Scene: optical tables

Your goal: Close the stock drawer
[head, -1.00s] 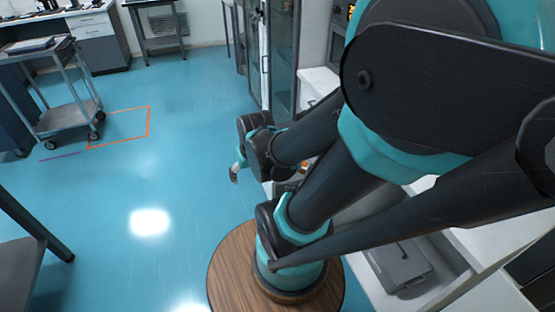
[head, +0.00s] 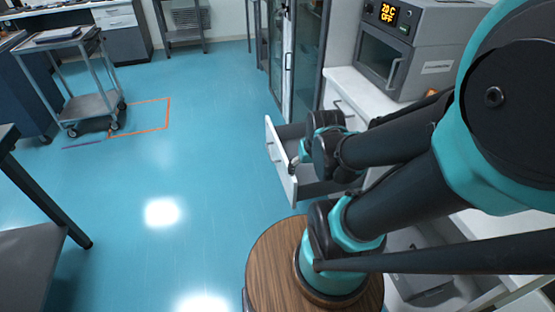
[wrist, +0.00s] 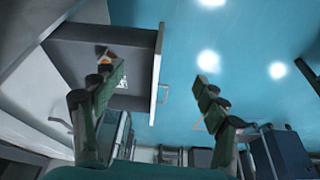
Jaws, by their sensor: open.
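The stock drawer (head: 281,160) is pulled out from the white cabinet beside the glass-door cupboard. In the wrist view its grey inside, white front panel (wrist: 157,75) and bar handle (wrist: 164,94) show. A small orange and white item (wrist: 106,56) lies inside. My gripper (wrist: 153,78) is open and empty. In the wrist view one finger overlaps the drawer's inside and the other is beyond the front panel, over the floor. I cannot tell whether either finger touches the drawer. In the head view my arm hides part of the drawer, and the fingers show only partly.
A grey oven (head: 405,50) with a lit display stands on the white counter. The glass-door cupboard (head: 305,55) stands behind the drawer. A trolley (head: 90,105) stands at the far left beside an orange floor marking. The blue floor left of the drawer is clear.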

